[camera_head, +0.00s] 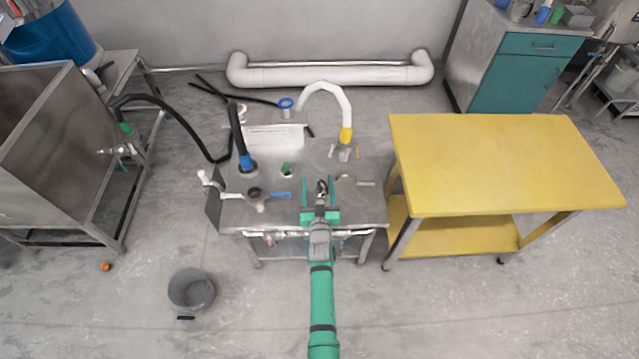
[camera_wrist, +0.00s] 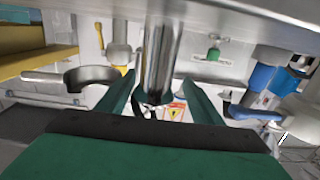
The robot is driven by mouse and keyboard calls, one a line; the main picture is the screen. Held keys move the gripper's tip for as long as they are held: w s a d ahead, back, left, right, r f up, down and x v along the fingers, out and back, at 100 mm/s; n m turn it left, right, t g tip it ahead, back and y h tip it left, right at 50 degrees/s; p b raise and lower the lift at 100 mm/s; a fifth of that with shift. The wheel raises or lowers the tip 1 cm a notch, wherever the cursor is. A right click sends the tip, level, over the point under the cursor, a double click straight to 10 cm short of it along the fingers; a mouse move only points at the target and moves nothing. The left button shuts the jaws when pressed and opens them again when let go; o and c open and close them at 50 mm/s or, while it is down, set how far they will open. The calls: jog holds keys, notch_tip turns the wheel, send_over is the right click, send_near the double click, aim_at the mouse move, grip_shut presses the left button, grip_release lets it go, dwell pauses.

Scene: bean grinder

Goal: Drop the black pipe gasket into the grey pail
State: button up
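The grey pail (camera_head: 192,290) stands on the floor, left of and in front of the metal workbench. My gripper (camera_head: 319,190) is over the bench's front part, with its green fingers spread. The wrist view shows the fingers (camera_wrist: 163,98) apart on either side of an upright shiny metal pipe (camera_wrist: 160,60), with gaps between. I cannot clearly make out the black pipe gasket. A dark ring shows in the fitting (camera_head: 256,193) with the blue handle, left of my gripper, but I cannot tell whether it is the gasket.
The steel bench (camera_head: 360,208) carries hoses and valves. An open metal clamp (camera_wrist: 92,76) is beside the pipe. A yellow table (camera_head: 500,165) stands right, and a large steel tank (camera_head: 50,140) left. A small black strip (camera_head: 186,318) lies by the pail. The front floor is mostly clear.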

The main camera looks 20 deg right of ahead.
jog(key=shift+d+r, duration=0.3)
jog(key=shift+d, duration=0.1)
jog(key=shift+d+r, duration=0.2)
jog(key=shift+d, duration=0.05)
